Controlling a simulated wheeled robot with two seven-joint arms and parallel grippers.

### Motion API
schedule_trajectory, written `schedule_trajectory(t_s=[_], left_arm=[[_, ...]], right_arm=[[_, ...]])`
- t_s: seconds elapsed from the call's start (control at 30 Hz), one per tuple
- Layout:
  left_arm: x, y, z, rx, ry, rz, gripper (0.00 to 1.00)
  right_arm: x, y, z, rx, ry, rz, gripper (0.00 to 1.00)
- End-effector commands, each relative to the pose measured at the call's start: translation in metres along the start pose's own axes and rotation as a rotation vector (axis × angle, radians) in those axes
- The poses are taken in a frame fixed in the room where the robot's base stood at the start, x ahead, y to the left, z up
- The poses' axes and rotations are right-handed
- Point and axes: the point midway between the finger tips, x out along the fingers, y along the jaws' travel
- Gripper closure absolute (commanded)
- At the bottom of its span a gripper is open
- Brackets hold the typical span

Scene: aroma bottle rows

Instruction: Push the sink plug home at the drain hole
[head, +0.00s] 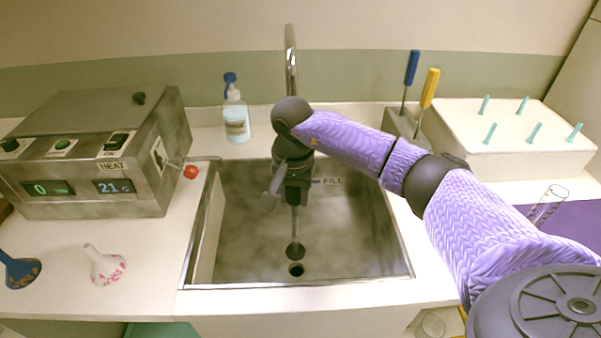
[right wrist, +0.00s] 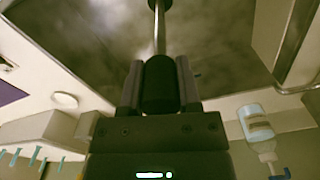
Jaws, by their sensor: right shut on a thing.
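My right gripper (head: 297,190) points down over the sink (head: 350,240). It is shut on the dark handle (right wrist: 158,88) of the sink plug, seen in the right wrist view. A thin metal rod (right wrist: 159,35) runs from the handle to the dark round plug (head: 295,250). In the head view the plug hangs just behind the drain hole (head: 296,270) in the picture, and the open hole shows apart from it. The plug's height above the sink floor is hard to judge. In the right wrist view only part of the plug (right wrist: 160,4) shows at the top edge. My left gripper is not in view.
A faucet (head: 291,60) rises behind the sink. A heater box (head: 95,160) with a red-tipped lever (head: 190,172) stands left, near two funnels (head: 106,266). A soap bottle (head: 236,118) is at the back. Screwdrivers (head: 428,90) and a pegged white block (head: 500,140) are right.

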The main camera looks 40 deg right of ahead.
Motion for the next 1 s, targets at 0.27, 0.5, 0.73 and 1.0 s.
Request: schedule_trajectory(t_s=[0.27, 0.5, 0.73, 1.0], left_arm=[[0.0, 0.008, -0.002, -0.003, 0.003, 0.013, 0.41], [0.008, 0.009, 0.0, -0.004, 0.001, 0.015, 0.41], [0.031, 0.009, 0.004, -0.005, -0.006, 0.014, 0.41], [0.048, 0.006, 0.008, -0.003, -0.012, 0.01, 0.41]], right_arm=[[0.0, -0.001, 0.0, 0.005, 0.001, -0.001, 1.0], [0.009, 0.0, 0.001, 0.004, 0.0, 0.0, 1.0], [0.037, 0.0, 0.001, 0.003, -0.001, 0.0, 1.0], [0.06, 0.0, 0.001, 0.003, -0.001, -0.001, 1.0]])
